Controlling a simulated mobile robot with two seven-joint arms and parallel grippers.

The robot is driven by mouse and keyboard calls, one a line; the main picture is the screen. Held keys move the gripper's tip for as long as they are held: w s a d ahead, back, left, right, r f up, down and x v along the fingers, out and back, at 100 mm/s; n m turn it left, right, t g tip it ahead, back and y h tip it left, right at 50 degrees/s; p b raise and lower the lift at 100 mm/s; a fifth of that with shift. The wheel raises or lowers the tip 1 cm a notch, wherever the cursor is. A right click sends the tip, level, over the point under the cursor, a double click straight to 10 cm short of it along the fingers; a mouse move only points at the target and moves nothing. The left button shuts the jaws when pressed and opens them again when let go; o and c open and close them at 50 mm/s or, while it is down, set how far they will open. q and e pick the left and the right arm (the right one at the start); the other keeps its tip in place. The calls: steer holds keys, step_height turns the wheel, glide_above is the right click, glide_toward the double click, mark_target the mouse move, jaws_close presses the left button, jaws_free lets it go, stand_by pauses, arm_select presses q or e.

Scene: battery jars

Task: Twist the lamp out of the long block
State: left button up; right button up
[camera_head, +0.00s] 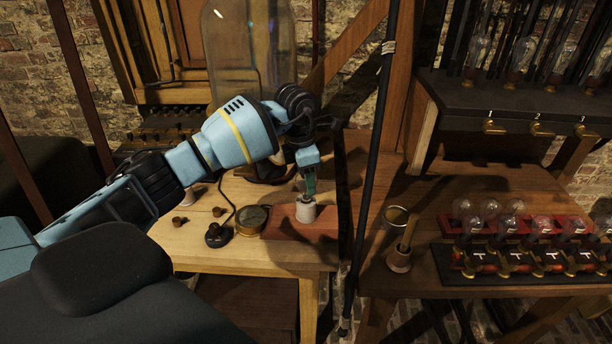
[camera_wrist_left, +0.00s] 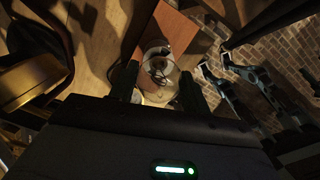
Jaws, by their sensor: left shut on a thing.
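My left gripper (camera_head: 309,186) points down over the small bench and is shut on the lamp. In the left wrist view the round clear glass lamp (camera_wrist_left: 158,70) sits between its two dark fingers. In the head view the gripper mostly hides the glass. A pale, short cylindrical holder (camera_head: 305,209) stands upright below the fingers, on a flat reddish-brown block (camera_head: 282,228). The block also shows in the left wrist view (camera_wrist_left: 173,28). I cannot tell whether the lamp's base is still in the holder. My right gripper is not in view.
A round brass-rimmed instrument (camera_head: 251,219) and a dark knob (camera_head: 217,236) lie left of the block. A large glass jar (camera_head: 245,50) stands behind. A dark upright pole (camera_head: 376,130) rises to the right. The right bench holds a row of bulbs (camera_head: 513,226).

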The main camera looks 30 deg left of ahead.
arm_select(q)
steer(key=shift+r+n+p, duration=0.1)
steer(key=shift+n+p, duration=0.7)
steer(key=shift+n, duration=1.1)
steer(key=shift+n+y, duration=0.3)
steer(key=shift+n, duration=0.3)
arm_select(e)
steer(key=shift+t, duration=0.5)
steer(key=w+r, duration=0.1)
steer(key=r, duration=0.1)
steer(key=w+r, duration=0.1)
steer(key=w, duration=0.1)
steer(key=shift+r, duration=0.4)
arm_select(q)
steer(key=shift+p, duration=0.3)
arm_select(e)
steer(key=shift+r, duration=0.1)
arm_select(q)
steer(key=shift+n, duration=0.6)
steer(key=shift+a+n+p, duration=0.1)
steer(key=shift+n+p, duration=0.45)
steer(key=shift+n, duration=0.55)
steer(key=n, duration=0.3)
steer(key=shift+y, duration=0.4)
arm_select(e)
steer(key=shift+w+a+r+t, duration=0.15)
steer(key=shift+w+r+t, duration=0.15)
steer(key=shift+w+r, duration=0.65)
